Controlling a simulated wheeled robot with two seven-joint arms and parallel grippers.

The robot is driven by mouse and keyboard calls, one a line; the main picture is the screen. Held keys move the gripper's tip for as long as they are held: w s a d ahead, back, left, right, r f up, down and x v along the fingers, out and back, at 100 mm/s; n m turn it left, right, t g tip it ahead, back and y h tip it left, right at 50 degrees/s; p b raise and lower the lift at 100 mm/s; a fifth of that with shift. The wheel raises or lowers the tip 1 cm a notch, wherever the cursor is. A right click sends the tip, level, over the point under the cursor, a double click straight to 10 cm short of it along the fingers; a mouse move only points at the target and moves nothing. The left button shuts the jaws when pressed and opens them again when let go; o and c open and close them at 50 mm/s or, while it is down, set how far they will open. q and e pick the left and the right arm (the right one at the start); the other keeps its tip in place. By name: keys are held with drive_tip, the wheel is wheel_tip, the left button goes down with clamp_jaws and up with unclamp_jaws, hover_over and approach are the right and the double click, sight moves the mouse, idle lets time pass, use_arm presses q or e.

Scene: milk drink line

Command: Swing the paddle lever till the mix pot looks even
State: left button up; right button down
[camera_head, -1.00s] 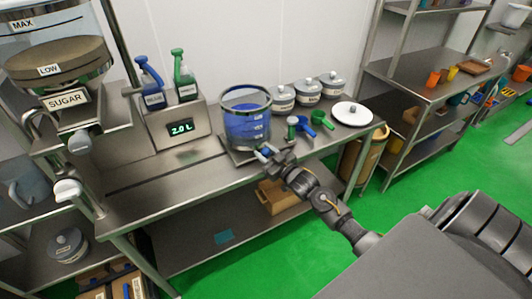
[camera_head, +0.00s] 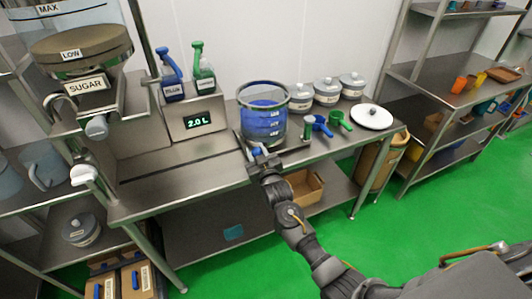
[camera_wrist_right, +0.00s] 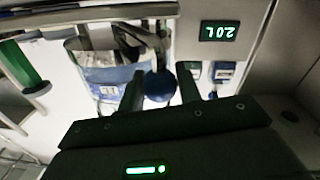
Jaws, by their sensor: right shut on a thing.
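The mix pot (camera_head: 262,128) is a clear round vessel with blue contents, standing near the front edge of the steel bench. Whether the blue is even throughout is too small to tell. The paddle lever's blue knob (camera_head: 256,151) is at the pot's lower front. My right gripper (camera_head: 261,160) is shut on it. In the right wrist view, the round blue knob (camera_wrist_right: 160,86) sits between the two fingers of my gripper (camera_wrist_right: 160,90), with the pot (camera_wrist_right: 100,75) behind. My left gripper is not in view.
A green-capped container (camera_head: 308,130), scoops (camera_head: 322,126), lidded grey tubs (camera_head: 327,92) and a white lid (camera_head: 371,116) are to the right. The bench's left front (camera_head: 175,185) is clear.

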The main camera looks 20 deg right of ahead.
drive_tip(key=shift+w+a, duration=0.15)
drive_tip(key=shift+a, duration=0.2)
drive_tip(key=c, duration=1)
unclamp_jaws()
drive_tip(key=s+b, duration=0.2)
drive_tip(key=s, duration=0.8)
drive_tip(key=shift+s, duration=0.35)
